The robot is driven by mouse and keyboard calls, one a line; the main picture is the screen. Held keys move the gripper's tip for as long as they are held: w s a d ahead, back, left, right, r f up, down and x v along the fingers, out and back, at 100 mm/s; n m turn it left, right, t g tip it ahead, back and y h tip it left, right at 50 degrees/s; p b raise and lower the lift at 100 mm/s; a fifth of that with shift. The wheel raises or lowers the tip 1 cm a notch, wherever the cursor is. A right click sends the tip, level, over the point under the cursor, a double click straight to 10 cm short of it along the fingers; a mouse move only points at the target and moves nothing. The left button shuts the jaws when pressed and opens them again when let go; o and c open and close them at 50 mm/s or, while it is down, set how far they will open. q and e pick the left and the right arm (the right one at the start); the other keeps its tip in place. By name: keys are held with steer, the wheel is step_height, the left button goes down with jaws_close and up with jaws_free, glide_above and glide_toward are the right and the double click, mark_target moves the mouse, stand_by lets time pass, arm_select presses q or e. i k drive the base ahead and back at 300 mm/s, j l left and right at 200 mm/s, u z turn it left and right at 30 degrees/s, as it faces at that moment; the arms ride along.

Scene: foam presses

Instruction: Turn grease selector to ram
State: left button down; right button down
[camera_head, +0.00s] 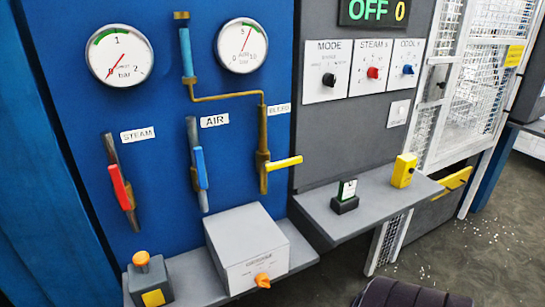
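A light grey box (240,235) sits on a grey shelf at the lower middle, with a blurred label on its front that may read grease. An orange knob (262,281) is on the box's front face, low down. The small marks around the knob are too small to read, so I cannot tell which position it points to. Neither of my grippers is in view.
Left of the box stands a grey block with an orange button (141,259). Above are red (121,187), blue (200,168) and yellow (284,163) valve levers and two gauges. To the right, a shelf (365,212) holds a green-topped piece and a yellow block (404,170).

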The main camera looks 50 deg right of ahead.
mark_target(261, 279)
steer(key=z, duration=0.45)
steer(key=l+z, duration=0.15)
steer(key=z, duration=0.3)
steer(key=l+z, duration=0.1)
steer(key=z, duration=0.35)
steer(key=k+l, duration=0.05)
